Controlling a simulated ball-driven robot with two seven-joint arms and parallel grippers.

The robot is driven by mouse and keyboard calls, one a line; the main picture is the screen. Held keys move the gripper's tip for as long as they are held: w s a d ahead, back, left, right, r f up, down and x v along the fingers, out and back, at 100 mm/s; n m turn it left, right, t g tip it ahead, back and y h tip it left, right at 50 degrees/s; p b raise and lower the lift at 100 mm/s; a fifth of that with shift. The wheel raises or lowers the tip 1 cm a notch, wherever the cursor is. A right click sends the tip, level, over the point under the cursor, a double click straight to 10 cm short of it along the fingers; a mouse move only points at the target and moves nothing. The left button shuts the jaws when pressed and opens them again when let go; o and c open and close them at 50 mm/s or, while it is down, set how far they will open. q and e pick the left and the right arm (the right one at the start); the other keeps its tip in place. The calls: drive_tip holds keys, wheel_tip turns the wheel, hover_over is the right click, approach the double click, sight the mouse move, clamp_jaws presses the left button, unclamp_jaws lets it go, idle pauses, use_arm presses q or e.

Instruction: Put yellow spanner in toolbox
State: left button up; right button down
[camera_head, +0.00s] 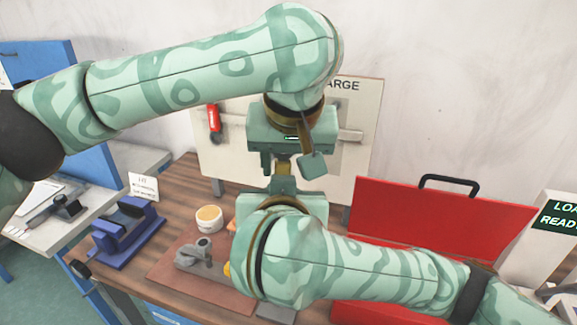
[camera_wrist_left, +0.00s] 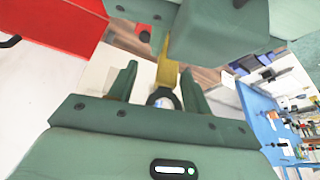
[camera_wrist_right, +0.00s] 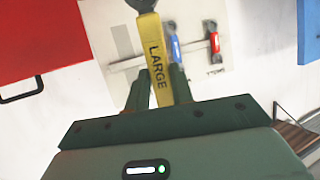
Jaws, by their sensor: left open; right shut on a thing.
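The yellow spanner (camera_wrist_right: 155,58), marked LARGE, is held between the fingers of my right gripper (camera_wrist_right: 158,88). In the left wrist view its yellow shaft and open-jaw end (camera_wrist_left: 166,72) lie between the spread fingers of my left gripper (camera_wrist_left: 158,82), which is open. In the head view my left gripper (camera_head: 283,160) points down over my right gripper (camera_head: 283,183), with a small bit of yellow between them; contact with the left fingers cannot be told. The red toolbox (camera_head: 440,225) stands at the right with its lid raised; its inside is mostly hidden by my right arm.
A pale tool board (camera_head: 235,165) with a red spanner (camera_head: 213,118) stands behind. On the wooden bench are a blue vise (camera_head: 125,230), a round tub (camera_head: 208,218) and a grey metal part (camera_head: 200,255) on a brown mat (camera_head: 175,275). A sign stand (camera_head: 560,215) is at far right.

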use_arm(q)
drive_tip(key=shift+x, duration=0.8)
drive_tip(key=shift+d, duration=0.15)
clamp_jaws()
use_arm(e)
drive_tip(key=shift+a, duration=0.1)
use_arm(q)
drive_tip(key=shift+s, duration=0.1)
use_arm(e)
drive_tip(key=c, duration=1.1)
unclamp_jaws()
drive_tip(key=shift+s, duration=0.1)
